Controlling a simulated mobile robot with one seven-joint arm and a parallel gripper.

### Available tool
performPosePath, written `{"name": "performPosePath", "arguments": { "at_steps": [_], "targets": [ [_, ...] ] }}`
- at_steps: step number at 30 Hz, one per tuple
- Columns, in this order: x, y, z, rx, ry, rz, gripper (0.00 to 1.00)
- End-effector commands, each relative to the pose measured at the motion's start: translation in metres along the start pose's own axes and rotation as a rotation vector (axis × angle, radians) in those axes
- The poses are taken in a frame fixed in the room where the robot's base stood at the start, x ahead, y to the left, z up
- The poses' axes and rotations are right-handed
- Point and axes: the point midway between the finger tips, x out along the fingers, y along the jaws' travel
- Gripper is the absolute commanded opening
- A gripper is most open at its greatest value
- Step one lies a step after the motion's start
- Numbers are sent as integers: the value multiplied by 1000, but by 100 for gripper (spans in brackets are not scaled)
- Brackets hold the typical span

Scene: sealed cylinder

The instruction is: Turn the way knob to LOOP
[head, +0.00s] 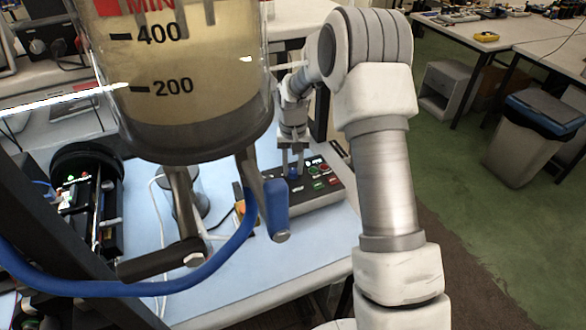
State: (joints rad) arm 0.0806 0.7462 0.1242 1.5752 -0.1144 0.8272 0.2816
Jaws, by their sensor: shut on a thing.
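A control box (312,208) with a dark sloped top and pale front sits on the blue bench mat. A small blue knob (294,174) stands on its top, left of several red and green buttons (319,172). I take this to be the way knob; its label and pointing direction are too small to read. My gripper (293,172) points down over the box, shut on the blue knob. The sealed cylinder (185,80), clear with yellowish liquid and 200 and 400 marks, fills the upper left foreground. It hides part of the bench.
Under the cylinder hang a black lever (160,260) and a blue lever (276,210), close left of the box. A blue hose (130,288) curves below. A black device (90,205) stands at left. Bare mat (270,255) lies in front of the box.

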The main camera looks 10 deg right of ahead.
Motion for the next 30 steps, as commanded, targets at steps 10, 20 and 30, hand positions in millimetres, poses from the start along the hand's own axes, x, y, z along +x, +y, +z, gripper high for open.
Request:
{"name": "performPosePath", "arguments": {
  "at_steps": [10,20,30],
  "targets": [
    [0,0,0,-158,1,0,0],
    [-1,0,0,-194,1,-1,0],
    [-1,0,0,-193,1,0,47]
  ]
}}
